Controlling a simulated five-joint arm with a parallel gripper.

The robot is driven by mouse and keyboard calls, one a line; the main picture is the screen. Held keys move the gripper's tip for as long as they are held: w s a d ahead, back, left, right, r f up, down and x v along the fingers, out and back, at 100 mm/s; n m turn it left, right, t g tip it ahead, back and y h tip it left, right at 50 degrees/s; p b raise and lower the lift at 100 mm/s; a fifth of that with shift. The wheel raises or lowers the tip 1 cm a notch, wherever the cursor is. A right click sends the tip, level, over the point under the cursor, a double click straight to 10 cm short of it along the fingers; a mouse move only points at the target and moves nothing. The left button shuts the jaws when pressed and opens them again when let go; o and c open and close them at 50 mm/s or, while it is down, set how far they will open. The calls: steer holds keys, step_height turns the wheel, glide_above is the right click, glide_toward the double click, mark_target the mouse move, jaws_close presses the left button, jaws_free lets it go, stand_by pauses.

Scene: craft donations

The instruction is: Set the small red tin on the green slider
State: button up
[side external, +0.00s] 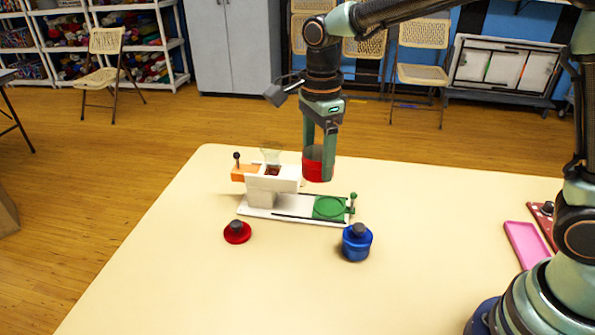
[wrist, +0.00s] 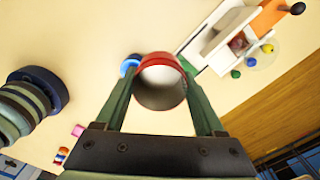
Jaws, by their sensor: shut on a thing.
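The small red tin (side external: 315,165) is between the fingers of my gripper (side external: 318,170), held in the air above the table. In the wrist view the tin (wrist: 168,60) shows a red wall and a pale, open inside, with a finger of my gripper (wrist: 161,72) on each side. The green slider (side external: 330,207) lies at the right end of a white dispenser base, with a round ring on it and a green knob post at its right. The tin is above and behind the slider in the side view, clearly apart from it.
The white dispenser (side external: 268,190) has an orange slider (side external: 243,173) and a clear funnel. A pink tray (side external: 524,244) lies right. The front-left table is clear.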

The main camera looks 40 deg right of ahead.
glide_above(328, 207)
step_height(328, 207, down, 10)
steer(key=shift+f, duration=2.75)
steer(key=shift+f, duration=0.6)
steer(key=o, duration=1.1)
steer(key=shift+c, duration=0.2)
step_height(328, 207, up, 11)
steer(key=shift+s+r, duration=0.1)
